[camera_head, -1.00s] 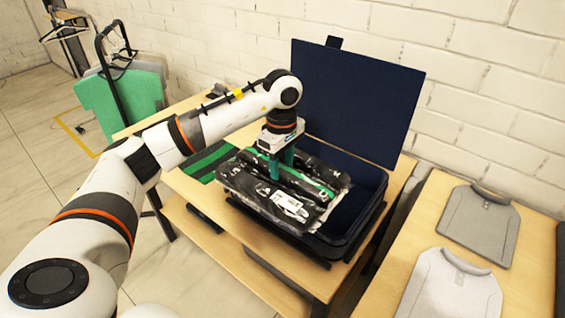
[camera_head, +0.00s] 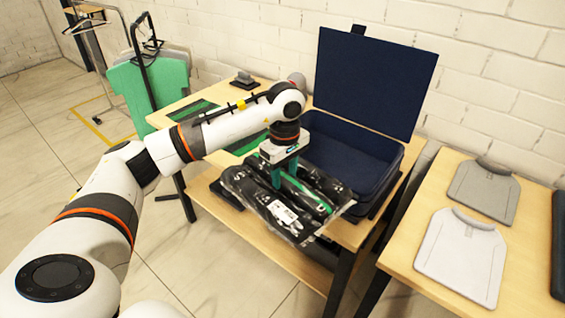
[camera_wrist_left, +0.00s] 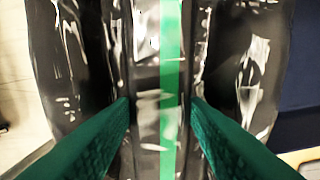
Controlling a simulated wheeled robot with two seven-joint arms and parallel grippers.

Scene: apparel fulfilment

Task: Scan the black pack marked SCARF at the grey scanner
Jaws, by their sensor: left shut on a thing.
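The black pack (camera_head: 262,203), in clear glossy wrap with a green stripe and a white label, hangs in front of the open navy case. The word SCARF cannot be read. My left gripper (camera_head: 284,174) is shut on the pack from above, its green fingers pressing into the middle. In the left wrist view the pack (camera_wrist_left: 75,60) fills most of the picture, with the green stripe running between the two fingers. A small grey device (camera_head: 244,79), which looks like the scanner, stands at the back left of the table. My right gripper is not in view.
The navy case (camera_head: 352,166) stands open and looks empty, lid (camera_head: 375,80) raised against the wall. Two grey shirt shapes lie on the right table (camera_head: 405,270). A green garment (camera_head: 140,92) hangs at left.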

